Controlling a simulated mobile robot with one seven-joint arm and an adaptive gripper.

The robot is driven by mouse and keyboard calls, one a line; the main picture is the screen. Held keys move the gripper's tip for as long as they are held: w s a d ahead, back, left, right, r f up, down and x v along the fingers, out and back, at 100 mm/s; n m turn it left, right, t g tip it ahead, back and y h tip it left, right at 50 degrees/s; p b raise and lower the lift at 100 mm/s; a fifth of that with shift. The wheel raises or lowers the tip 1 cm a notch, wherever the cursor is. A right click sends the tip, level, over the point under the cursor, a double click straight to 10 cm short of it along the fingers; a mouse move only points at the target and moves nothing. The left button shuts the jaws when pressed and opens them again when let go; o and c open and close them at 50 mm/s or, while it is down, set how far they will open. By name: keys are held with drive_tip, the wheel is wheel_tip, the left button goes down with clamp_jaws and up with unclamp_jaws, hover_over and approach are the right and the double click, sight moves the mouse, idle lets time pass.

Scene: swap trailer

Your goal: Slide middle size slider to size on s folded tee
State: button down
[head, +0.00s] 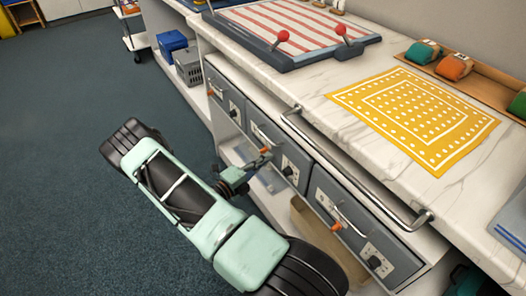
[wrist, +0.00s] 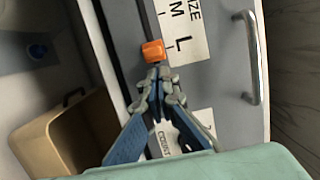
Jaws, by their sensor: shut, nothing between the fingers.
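The middle panel (head: 262,130) carries an orange slider (head: 265,150), which also shows in the wrist view (wrist: 153,50). It sits in a dark slot next to a white label (wrist: 182,35) reading SIZE, M and L. The slider is beside the L; the S is not visible. My gripper (head: 262,158) is shut and empty. In the wrist view its fingertips (wrist: 156,76) are right at the slider's lower edge; I cannot tell whether they touch it.
Similar panels with orange sliders flank it on the left (head: 211,93) and right (head: 337,226). A metal rail (head: 350,165) runs along the counter edge above. A tan bin (head: 318,235) stands below. A yellow mat (head: 410,112) and a striped board (head: 300,25) lie on the counter.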

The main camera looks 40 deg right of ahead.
drive_tip(key=shift+w+d+b, duration=0.15)
drive_tip(key=shift+w+b, duration=0.85)
drive_tip(key=shift+w, duration=1.2)
drive_tip(key=shift+w+d+b, duration=0.15)
drive_tip(key=shift+w+b, duration=0.85)
drive_tip(key=shift+w, duration=1.15)
drive_tip(key=shift+s, duration=0.15)
drive_tip(key=shift+s+a+p, duration=0.1)
drive_tip(key=shift+s+p, duration=0.4)
drive_tip(key=shift+s, duration=0.05)
approach(260, 142)
drive_tip(key=a, duration=0.1)
drive_tip(key=w+a, duration=0.1)
drive_tip(key=a, duration=0.1)
drive_tip(key=shift+w+a+r, duration=0.1)
drive_tip(key=shift+w+a, duration=0.05)
